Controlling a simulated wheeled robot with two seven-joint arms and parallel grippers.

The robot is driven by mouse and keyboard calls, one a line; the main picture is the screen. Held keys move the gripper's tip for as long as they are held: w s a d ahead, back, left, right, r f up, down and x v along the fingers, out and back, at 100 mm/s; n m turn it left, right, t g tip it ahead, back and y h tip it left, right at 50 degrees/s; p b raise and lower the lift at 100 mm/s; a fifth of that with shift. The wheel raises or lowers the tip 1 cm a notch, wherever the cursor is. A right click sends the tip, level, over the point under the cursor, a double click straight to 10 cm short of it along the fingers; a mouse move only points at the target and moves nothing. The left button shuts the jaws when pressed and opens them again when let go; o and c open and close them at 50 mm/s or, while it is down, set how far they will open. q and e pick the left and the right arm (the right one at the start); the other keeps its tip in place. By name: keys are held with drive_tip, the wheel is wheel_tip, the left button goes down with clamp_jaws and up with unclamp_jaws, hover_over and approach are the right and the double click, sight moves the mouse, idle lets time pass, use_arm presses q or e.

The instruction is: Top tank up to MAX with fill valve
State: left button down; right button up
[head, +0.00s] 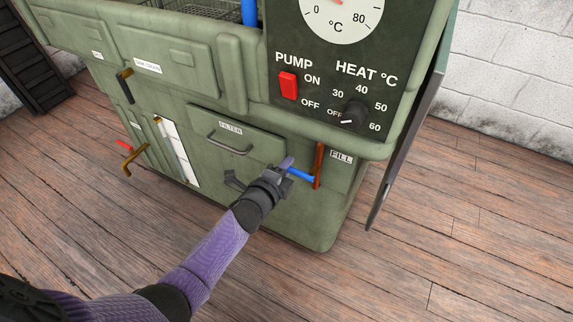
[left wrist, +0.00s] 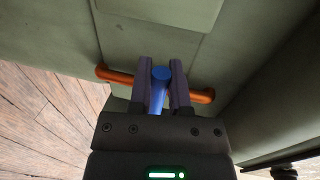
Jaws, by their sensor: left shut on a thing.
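The fill valve has a blue lever (head: 301,175) on a copper-coloured pipe (head: 319,165), beside the FILL label (head: 341,157) on the green tank cabinet (head: 285,222). My left gripper (head: 285,168) is shut on the blue lever. In the left wrist view the lever (left wrist: 160,82) sits between the two fingers (left wrist: 162,68), with the pipe (left wrist: 113,76) running crosswise behind. A white upright level gauge (head: 178,152) is on the cabinet front to the left. Its level and MAX mark are too small to read. My right gripper is not in view.
A FILTER drawer (head: 235,138) with a handle is left of the valve. Above are the red PUMP switch (head: 288,85), the heat knob (head: 354,114) and a temperature dial (head: 340,15). A drain-type tap (head: 133,160) is at far left. The wooden floor (head: 455,215) at right is clear.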

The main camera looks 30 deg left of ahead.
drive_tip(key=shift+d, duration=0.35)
use_arm(q)
drive_tip(key=c, duration=0.6)
unclamp_jaws()
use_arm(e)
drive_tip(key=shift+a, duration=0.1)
use_arm(q)
drive_tip(key=s+p, duration=0.1)
drive_tip(key=s, duration=0.2)
drive_tip(key=s+r+p, duration=0.1)
drive_tip(key=s+p, duration=0.1)
drive_tip(key=s, duration=0.1)
drive_tip(key=s+p, duration=0.2)
drive_tip(key=s, duration=0.1)
drive_tip(key=shift+s+a+r, duration=0.2)
drive_tip(key=shift+s+r, duration=0.2)
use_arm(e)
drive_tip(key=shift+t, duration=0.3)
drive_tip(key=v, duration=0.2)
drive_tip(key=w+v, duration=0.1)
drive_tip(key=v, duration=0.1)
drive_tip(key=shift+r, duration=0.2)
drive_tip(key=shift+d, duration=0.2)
